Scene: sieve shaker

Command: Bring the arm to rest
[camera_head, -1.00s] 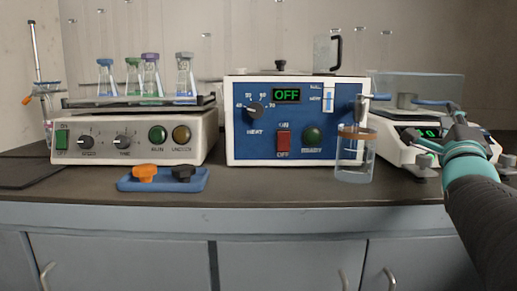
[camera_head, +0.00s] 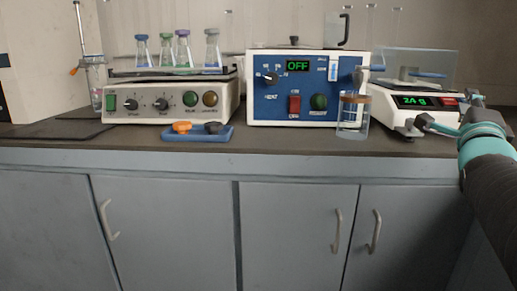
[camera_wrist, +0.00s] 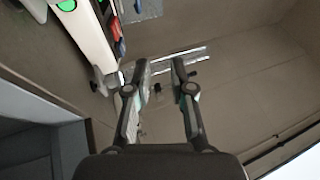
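My arm enters the head view at the lower right. My gripper (camera_head: 446,109) is beside the front right of the white balance (camera_head: 392,110), one finger low in front of it and one near its right side. I cannot tell from these views whether a finger touches the balance.
The balance display reads 2.4 g. A clear container (camera_head: 353,127) stands in front of the blue heating unit (camera_head: 260,110), which shows OFF. A shaker (camera_head: 160,115) with several flasks and a blue tray (camera_head: 208,136) are further left. Grey cabinets (camera_head: 290,220) stand below the dark counter.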

